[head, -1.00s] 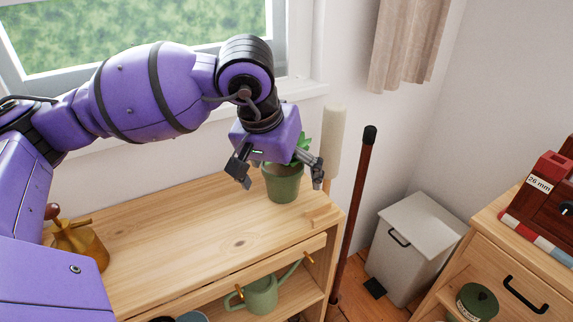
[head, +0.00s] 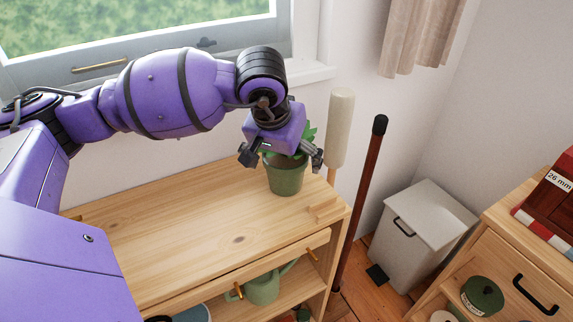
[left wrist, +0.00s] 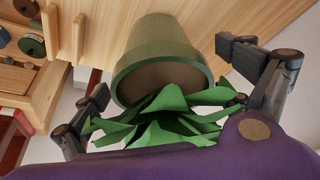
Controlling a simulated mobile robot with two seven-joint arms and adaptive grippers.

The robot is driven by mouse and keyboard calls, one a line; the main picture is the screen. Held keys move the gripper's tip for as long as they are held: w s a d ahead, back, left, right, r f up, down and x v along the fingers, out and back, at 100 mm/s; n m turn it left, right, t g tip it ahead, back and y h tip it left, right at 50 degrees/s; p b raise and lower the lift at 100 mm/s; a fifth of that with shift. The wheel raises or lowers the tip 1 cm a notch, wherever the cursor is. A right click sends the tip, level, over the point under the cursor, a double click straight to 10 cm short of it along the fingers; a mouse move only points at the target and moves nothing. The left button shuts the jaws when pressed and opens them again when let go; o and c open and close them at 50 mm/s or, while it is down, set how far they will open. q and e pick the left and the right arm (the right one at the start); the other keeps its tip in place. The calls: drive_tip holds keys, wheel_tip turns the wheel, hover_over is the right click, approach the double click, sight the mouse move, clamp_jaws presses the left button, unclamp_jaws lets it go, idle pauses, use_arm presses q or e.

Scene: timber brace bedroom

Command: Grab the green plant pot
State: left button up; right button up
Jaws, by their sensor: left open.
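The green plant pot (head: 286,179) stands upright on the wooden shelf unit's top (head: 190,235), near its right end, with a leafy green plant (head: 308,137) in it. My left gripper (head: 282,160) is open above the pot, its fingers spread to either side of the pot's rim in the head view. In the left wrist view the pot (left wrist: 165,55) and its leaves (left wrist: 165,115) lie between the two open fingers (left wrist: 168,75). I cannot tell whether a finger touches the pot. The gripper body hides part of the plant. My right gripper is not in view.
A cream roller (head: 341,125) and a dark red pole (head: 362,200) stand just right of the shelf unit. A green watering can (head: 263,288) sits on the lower shelf. A white bin (head: 425,235) is farther right. The shelf top's left part is clear.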

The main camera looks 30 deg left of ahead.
use_arm(q)
drive_tip(key=shift+f, duration=0.1)
drive_tip(key=c, duration=2)
drive_tip(key=shift+w, duration=0.1)
drive_tip(key=shift+r, duration=0.2)
